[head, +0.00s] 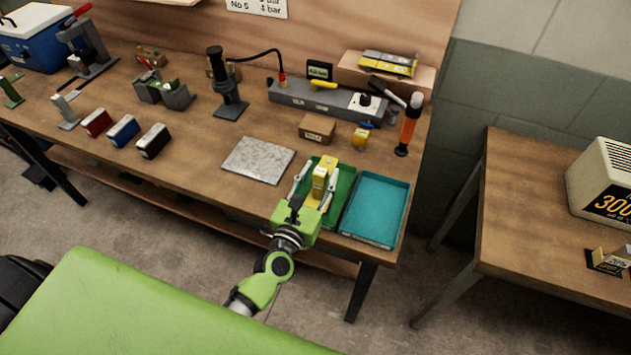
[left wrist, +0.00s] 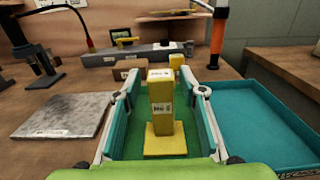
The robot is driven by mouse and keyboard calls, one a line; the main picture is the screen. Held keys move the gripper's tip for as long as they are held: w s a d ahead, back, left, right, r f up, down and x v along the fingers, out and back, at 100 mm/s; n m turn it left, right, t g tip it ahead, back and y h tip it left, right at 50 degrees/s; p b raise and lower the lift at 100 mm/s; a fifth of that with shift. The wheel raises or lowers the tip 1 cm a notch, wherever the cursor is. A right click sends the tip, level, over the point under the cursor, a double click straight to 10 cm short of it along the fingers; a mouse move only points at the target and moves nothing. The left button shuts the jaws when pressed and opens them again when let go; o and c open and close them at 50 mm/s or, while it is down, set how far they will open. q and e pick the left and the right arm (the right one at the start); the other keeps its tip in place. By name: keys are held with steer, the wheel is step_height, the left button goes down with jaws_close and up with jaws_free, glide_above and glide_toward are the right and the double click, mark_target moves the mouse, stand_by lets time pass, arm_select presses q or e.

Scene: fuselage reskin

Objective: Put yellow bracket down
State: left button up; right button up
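The yellow bracket (head: 320,180) has an upright block and a flat foot, with a white label. In the left wrist view the bracket (left wrist: 161,105) stands upright, its foot appearing to rest on the floor of the green tray (head: 342,196). My left gripper (head: 316,182) is over the tray, its fingers spread on either side of the bracket. In the left wrist view there are clear gaps between the bracket and both fingers, so the gripper is open. My right gripper is not in view.
A teal tray (head: 375,208) lies right of the green one. A grey speckled plate (head: 258,160) lies to the left. Behind are a cardboard box (head: 317,128), a small yellow block (head: 360,138) and an orange-handled tool (head: 409,125). A second table (head: 535,195) stands at the right.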

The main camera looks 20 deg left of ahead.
arm_select(q)
steer(key=s+b, duration=0.4)
steer(key=s, duration=0.8)
steer(key=shift+a+r, duration=0.15)
steer(key=shift+a, duration=0.05)
